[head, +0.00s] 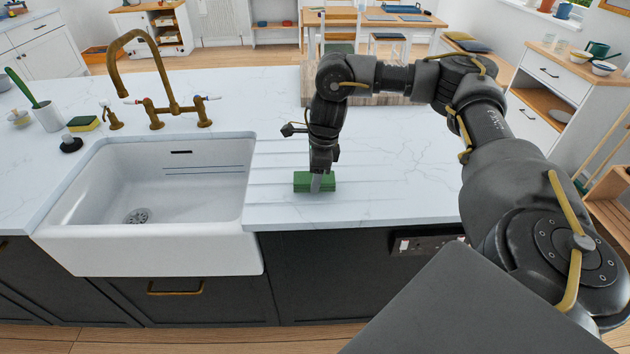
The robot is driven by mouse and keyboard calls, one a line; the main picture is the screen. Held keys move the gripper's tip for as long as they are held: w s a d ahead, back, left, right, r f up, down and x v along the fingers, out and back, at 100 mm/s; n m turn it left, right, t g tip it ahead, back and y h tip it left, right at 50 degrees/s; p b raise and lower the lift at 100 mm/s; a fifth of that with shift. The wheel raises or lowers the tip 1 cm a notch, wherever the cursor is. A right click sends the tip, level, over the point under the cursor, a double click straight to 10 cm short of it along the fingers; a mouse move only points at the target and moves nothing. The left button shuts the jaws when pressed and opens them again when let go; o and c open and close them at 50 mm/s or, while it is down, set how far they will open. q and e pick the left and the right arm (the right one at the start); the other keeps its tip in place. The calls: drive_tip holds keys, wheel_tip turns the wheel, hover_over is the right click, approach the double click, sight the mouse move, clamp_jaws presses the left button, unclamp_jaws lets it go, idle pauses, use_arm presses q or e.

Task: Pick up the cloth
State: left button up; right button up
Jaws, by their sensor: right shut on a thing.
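A green cloth (301,182), a small folded block shape, is on the white counter right of the sink, near the counter's front edge. My right gripper (316,185) points straight down onto it and is shut on it. The fingers cover the middle of the cloth. I cannot tell whether the cloth touches the counter or is just above it. My left gripper is not in view.
A white sink (150,200) with a brass tap (165,85) lies to the left. A yellow-green sponge (83,123), a black stopper (70,144) and a white brush holder (47,116) stand left of the tap. A wooden board (390,99) lies behind my arm. The counter right of the cloth is clear.

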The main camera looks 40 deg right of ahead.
drive_tip(key=shift+r+b, duration=0.45)
drive_tip(key=shift+r, duration=0.25)
drive_tip(key=s+a+r+p, duration=0.2)
drive_tip(key=s+r, duration=0.8)
drive_tip(key=s, duration=0.4)
